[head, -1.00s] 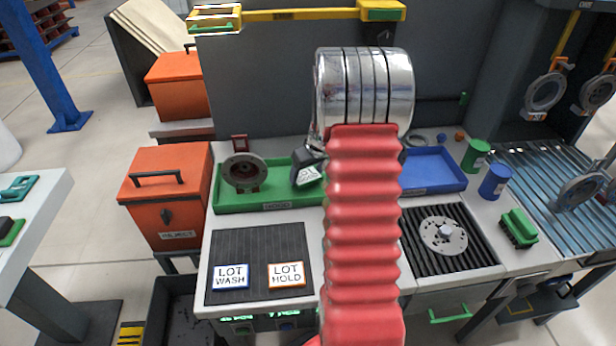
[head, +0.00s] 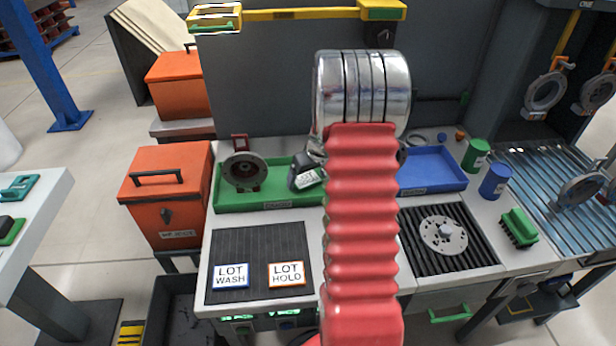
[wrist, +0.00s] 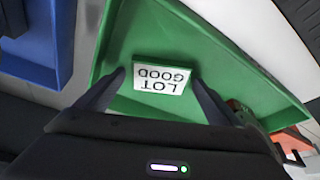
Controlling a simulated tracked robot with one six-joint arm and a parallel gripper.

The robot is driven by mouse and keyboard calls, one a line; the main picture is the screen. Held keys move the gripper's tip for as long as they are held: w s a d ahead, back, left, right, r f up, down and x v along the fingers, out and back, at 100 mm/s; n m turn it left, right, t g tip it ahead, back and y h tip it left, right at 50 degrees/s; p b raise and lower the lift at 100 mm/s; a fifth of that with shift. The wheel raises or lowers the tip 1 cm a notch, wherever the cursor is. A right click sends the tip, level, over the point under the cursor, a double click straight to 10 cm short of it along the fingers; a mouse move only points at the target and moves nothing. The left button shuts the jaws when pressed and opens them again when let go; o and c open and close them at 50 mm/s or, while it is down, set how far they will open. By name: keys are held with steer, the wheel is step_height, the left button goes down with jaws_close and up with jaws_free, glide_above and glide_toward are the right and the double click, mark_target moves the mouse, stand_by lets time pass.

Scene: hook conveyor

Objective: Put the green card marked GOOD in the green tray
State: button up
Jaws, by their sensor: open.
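The card reading LOT GOOD (wrist: 162,78) has a white face and a green edge. In the wrist view it lies inside the green tray (wrist: 205,50), between my fingertips. In the head view, the card (head: 309,180) shows at the right part of the green tray (head: 240,206), partly hidden by my gripper (head: 305,171). My gripper (wrist: 159,76) is open, with a finger on each side of the card and a gap beside it. My arm hides the tray's right end in the head view.
A dark round part (head: 243,172) stands in the tray's left part. The LOT WASH card (head: 231,276) and LOT HOLD card (head: 286,274) lie on a dark mat in front. A blue tray (head: 432,172) is right of my arm. An orange bin (head: 165,200) stands left.

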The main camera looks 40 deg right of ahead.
steer(key=d+v, duration=0.1)
steer(key=v, duration=1.1)
steer(key=shift+a, duration=0.45)
steer(key=shift+r, duration=0.1)
steer(key=s+a+r, duration=0.2)
steer(key=a+r, duration=0.2)
steer(key=a, duration=0.3)
steer(key=s+a+r+n, duration=0.1)
steer(key=a+r, duration=0.2)
steer(key=a, duration=0.4)
steer(key=s+a+r, duration=0.2)
steer(key=a+r, duration=0.2)
steer(key=a, duration=0.3)
steer(key=s+a+r+n+t+y, duration=0.1)
steer(key=s+a, duration=1.3)
steer(key=a, duration=0.1)
steer(key=shift+s+r, duration=0.2)
steer(key=shift+r, duration=0.2)
